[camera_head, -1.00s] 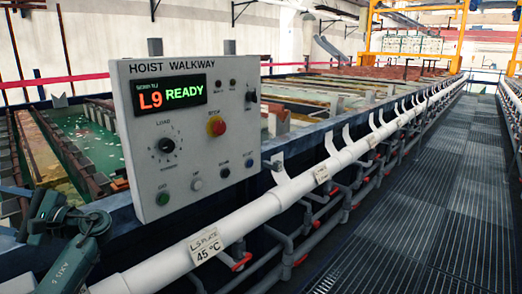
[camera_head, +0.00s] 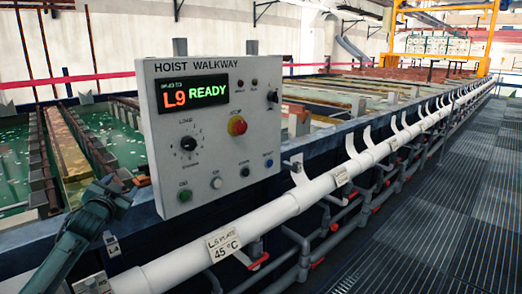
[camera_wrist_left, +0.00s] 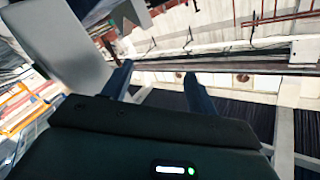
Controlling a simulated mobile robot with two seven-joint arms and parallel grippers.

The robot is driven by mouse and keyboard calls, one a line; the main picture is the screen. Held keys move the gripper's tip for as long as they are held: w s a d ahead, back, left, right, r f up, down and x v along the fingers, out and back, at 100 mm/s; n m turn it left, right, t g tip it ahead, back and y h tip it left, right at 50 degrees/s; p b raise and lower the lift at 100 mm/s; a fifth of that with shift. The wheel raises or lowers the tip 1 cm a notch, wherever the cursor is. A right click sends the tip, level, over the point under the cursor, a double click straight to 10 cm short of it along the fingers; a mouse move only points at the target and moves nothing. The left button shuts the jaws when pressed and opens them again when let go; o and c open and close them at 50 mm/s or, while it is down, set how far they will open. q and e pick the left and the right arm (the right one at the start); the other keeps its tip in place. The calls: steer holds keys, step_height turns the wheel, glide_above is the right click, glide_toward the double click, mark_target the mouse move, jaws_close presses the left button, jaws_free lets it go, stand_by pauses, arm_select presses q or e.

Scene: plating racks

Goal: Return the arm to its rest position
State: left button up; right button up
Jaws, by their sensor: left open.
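My left arm comes in at the lower left of the head view, with its gripper end (camera_head: 122,188) just left of the control panel. In the left wrist view two dark fingers of the left gripper (camera_wrist_left: 157,84) stand apart with nothing between them. The gripper is open and empty. My right gripper is in neither view.
A white pipe (camera_head: 290,206) with an "L5 PLATE 45 °C" label (camera_head: 224,243) runs along the tank edge below the panel. Green-liquid tanks (camera_head: 15,190) lie behind. The grated walkway (camera_head: 440,220) at right is clear. A yellow gantry (camera_head: 485,45) stands far back.

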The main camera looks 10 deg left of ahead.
arm_select(q)
steer(key=s+d+f+g+h, duration=0.1)
steer(key=s+d+f+h, duration=0.1)
steer(key=s+d+f, duration=0.45)
steer(key=s+d+f+m+g+h, duration=0.1)
steer(key=s+d+f+h, duration=0.15)
steer(key=d+f, duration=0.6)
steer(key=s+d+f+g+h, duration=0.1)
steer(key=s+d+f+g, duration=0.1)
steer(key=s+d+f, duration=0.6)
steer(key=s+d+f+n+g+h, duration=0.1)
steer(key=s+d+f, duration=0.3)
steer(key=s, duration=0.5)
steer(key=s+d+f+n+g+h, duration=0.1)
steer(key=s+d+f, duration=0.3)
steer(key=s+d, duration=0.3)
steer(key=s, duration=0.2)
steer(key=shift+s+d+g, duration=0.3)
steer(key=shift+s, duration=0.05)
steer(key=shift+f+h, duration=0.1)
steer(key=shift+h, duration=0.15)
steer(key=shift+c, duration=0.4)
jaws_close()
